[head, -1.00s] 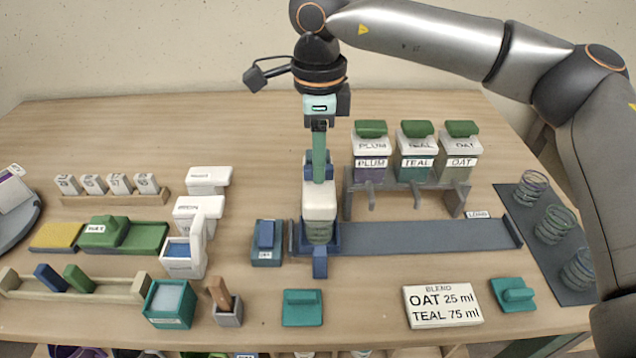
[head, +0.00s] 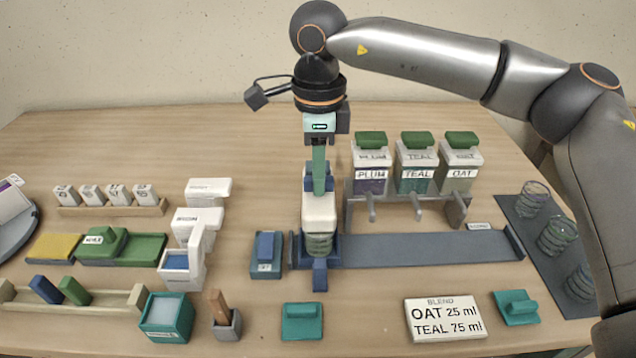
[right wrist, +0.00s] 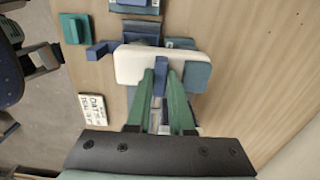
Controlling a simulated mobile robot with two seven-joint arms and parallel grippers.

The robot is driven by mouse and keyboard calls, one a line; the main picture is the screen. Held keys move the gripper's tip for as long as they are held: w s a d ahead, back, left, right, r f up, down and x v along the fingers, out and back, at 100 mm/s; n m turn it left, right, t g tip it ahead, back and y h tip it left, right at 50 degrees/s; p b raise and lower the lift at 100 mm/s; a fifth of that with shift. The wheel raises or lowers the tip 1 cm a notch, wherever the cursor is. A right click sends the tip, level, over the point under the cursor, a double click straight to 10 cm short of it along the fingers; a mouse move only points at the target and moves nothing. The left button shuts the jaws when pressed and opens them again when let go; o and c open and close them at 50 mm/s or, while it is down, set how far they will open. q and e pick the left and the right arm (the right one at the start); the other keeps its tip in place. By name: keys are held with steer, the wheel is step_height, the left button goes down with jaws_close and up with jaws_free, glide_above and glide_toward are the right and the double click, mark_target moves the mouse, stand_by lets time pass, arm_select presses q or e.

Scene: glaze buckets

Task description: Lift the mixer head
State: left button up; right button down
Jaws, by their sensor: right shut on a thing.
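The mixer stands near the middle of the table, with a white head (head: 319,212) and a blue base (head: 333,249). A glass with green bands sits under the head, at the blue base. My right gripper (head: 319,188) points straight down at the top of the mixer. Its green fingers are shut on the blue handle of the head. In the right wrist view, the fingers (right wrist: 161,74) close on both sides of the blue handle (right wrist: 160,88), and the long white head (right wrist: 132,66) lies across beneath them. My left gripper is in neither view.
A dark blue rail (head: 430,248) runs right from the mixer. A rack (head: 406,209) with PLUM, TEAL and OAT bottles stands behind it. A blue block (head: 266,252) is close on the left. A BLEND card (head: 444,318) lies in front on the right.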

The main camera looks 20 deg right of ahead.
steer(key=shift+r, duration=0.1)
steer(key=shift+r+p, duration=1.7)
steer(key=shift+r, duration=0.35)
steer(key=shift+r+p, duration=0.75)
steer(key=shift+r, duration=0.2)
